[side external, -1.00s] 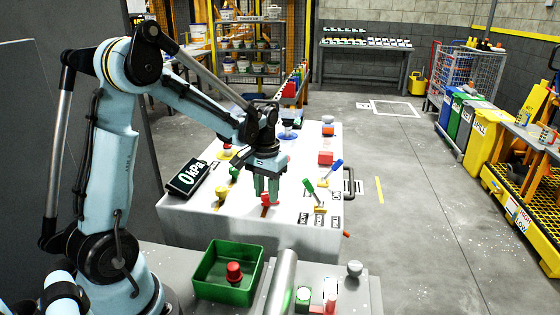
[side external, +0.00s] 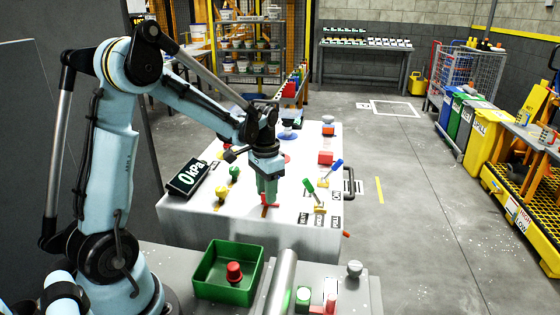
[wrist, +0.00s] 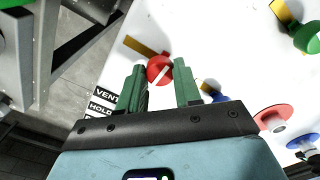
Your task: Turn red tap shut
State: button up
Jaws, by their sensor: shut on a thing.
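The red tap (side external: 272,205) stands near the front edge of the white panel, over a brown strip. Its red handle shows on both sides of my fingers. My gripper (side external: 267,194) points down at it with its green fingers shut on it. In the wrist view, the tap's round red top (wrist: 157,66) with a pale line across it lies between the two fingertips of my gripper (wrist: 160,76). Part of the tap is hidden by the fingers in the side view.
A green lever (side external: 309,186) and a blue lever (side external: 337,164) stand to the right. A green tray (side external: 208,284) holding a red knob (side external: 234,270) is in front.

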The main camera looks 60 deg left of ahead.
jog(key=o, duration=1)
jog(key=shift+o, duration=0.2)
notch_tip(320, 180, up, 12)
jog(key=shift+d+r, duration=0.1)
jog(key=shift+d, duration=0.05)
jog(key=s+d+f+t, duration=0.1)
jog(key=s+d+t, duration=0.2)
jog(key=d, duration=0.4)
jog(key=s+d+f+t, duration=0.2)
jog(key=s+d+t, duration=0.2)
jog(key=d, duration=0.4)
jog(key=shift+s+d+f, duration=0.15)
jog(key=shift+s, duration=0.3)
